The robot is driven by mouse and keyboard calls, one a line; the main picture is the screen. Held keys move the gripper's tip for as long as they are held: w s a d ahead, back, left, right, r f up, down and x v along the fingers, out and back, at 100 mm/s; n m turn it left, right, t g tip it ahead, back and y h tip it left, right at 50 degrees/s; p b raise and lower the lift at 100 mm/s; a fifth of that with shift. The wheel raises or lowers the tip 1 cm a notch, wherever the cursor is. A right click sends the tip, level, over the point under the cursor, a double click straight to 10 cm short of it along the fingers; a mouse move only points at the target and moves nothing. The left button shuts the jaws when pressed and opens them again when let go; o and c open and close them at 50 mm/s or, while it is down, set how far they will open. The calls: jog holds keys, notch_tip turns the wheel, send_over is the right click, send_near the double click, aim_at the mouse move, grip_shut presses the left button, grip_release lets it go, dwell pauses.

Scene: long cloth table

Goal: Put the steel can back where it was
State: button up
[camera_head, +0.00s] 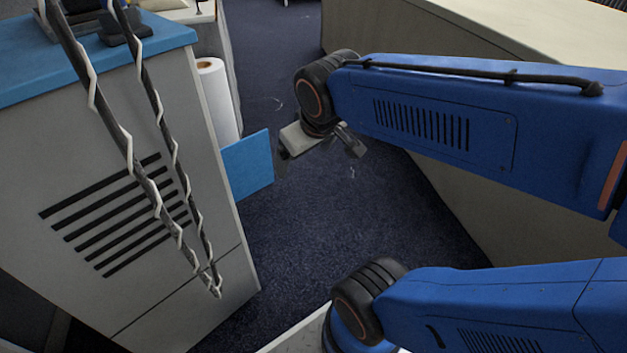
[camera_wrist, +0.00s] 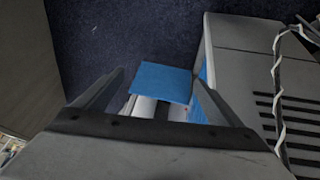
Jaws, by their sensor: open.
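I do not see a steel can in either view. My gripper (camera_head: 320,150) hangs over the dark carpet in the head view, between the vented cabinet and the long beige unit. In the wrist view my gripper (camera_wrist: 155,95) has its two dark fingers spread apart with nothing held between them. A blue panel (camera_wrist: 160,80) shows beyond the fingers, apart from them.
The grey cabinet (camera_head: 100,130) with a blue top stands at left, with dark cables (camera_head: 135,165) wrapped in white hanging before it. The blue panel (camera_head: 247,165) juts from its side near a white roll (camera_head: 217,100). A beige unit (camera_head: 400,35) bounds the right. Carpet (camera_head: 300,215) lies open between.

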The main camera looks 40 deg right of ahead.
jog(key=s+a+y, duration=0.1)
jog(key=s+a, duration=0.1)
jog(key=s, duration=0.5)
jog(key=shift+a+f+m+g, duration=0.3)
jog(key=shift+f+m, duration=0.1)
jog(key=shift+f, duration=0.05)
dwell(0.7)
